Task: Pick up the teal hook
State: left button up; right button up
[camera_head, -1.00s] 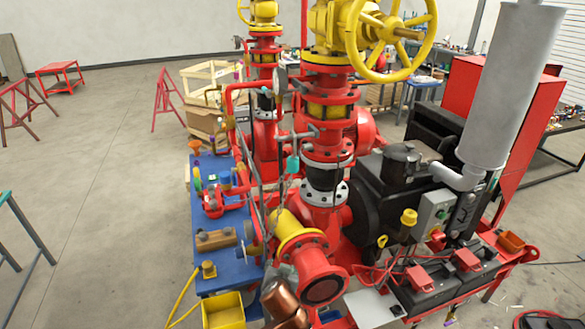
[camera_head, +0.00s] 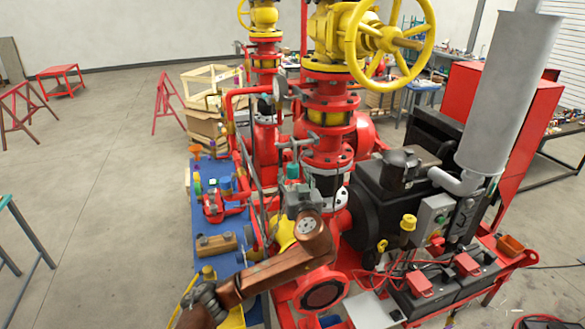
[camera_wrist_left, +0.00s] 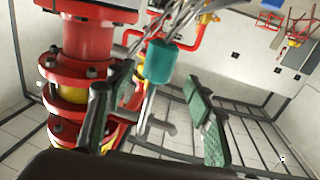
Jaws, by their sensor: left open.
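The teal hook (camera_head: 292,171) shows as a small teal block hanging on the front of the red pipe column. In the left wrist view the teal hook (camera_wrist_left: 159,63) looks like a teal cylinder, beyond and between my finger pads. Thin grey rods pass close to it, and I cannot tell its hooked part from them. My left gripper (camera_head: 299,190) is just below the hook in the head view, in front of the pipes. In the left wrist view my left gripper (camera_wrist_left: 150,92) is open, with nothing visibly held. My right gripper is not in view.
The red flanged column (camera_wrist_left: 88,45) stands close to the left finger. A yellow handwheel (camera_head: 388,40) sits above. A blue bench (camera_head: 205,235) with small parts lies left of the skid. The black motor (camera_head: 385,200) is at right. Open floor (camera_head: 90,180) lies left.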

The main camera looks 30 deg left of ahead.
aim_at(294, 170)
pick_arm(q)
jog(key=p+x, duration=0.1)
jog(key=x, duration=0.2)
jog(key=shift+w+a+r+p, duration=0.1)
jog(key=shift+w+r+p, duration=0.2)
jog(key=shift+r+p, duration=0.05)
jog(key=shift+w+a+f, duration=0.15)
jog(key=shift+w+a, duration=0.05)
jog(key=shift+w, duration=0.1)
jog(key=shift+d, duration=0.1)
jog(key=c, duration=0.3)
grip_shut()
